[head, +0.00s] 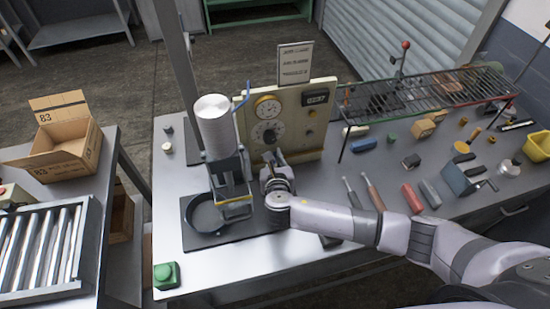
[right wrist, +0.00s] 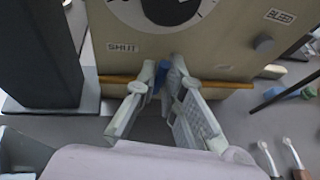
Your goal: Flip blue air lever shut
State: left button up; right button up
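The blue air lever (right wrist: 161,76) shows in the right wrist view as a small blue piece low on the front of the cream control panel, below and right of the SHUT label (right wrist: 123,47). My right gripper (right wrist: 161,72) has its fingertips close together on either side of the blue piece, which fills the narrow gap; the fingers hide part of it. In the head view my right gripper (head: 270,164) is at the lower front of the cream panel (head: 312,143), and the lever is hidden there. My left gripper is not in view.
Left of my right gripper stands a press with a pale cylinder (head: 212,127), a black pan (head: 207,214) below it. A wire rack (head: 420,95) stands to the right over small blocks. Two handled tools (head: 373,192) lie nearby. A green button (head: 166,275) is at the front-left corner.

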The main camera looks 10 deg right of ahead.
jog(key=o, duration=0.4)
jog(key=v, duration=1.2)
dwell(0.4)
